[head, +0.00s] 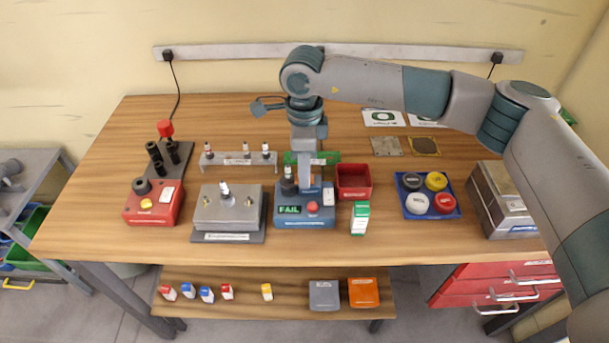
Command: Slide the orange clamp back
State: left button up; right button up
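A blue tester (290,217) with a green "FAIL" display and a red button stands at the middle of the bench. A small dark fitting with a pale top (287,178) stands upright on its left part. My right gripper (304,187) points down over the tester, just right of this fitting. Its fingertips are seen nearly edge-on, so I cannot tell whether they are open or shut, or touching anything. I cannot make out the orange clamp clearly; the gripper covers part of the tester top. My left gripper is not in view.
Left of the tester are a grey block fixture (228,217) and a red station (150,214). A rack (238,159) stands behind.

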jog(key=c, duration=0.5)
jog(key=shift+d, duration=0.2)
jog(key=shift+d+b, duration=0.3)
jog(key=shift+d, duration=0.4)
jog(key=o, duration=0.5)
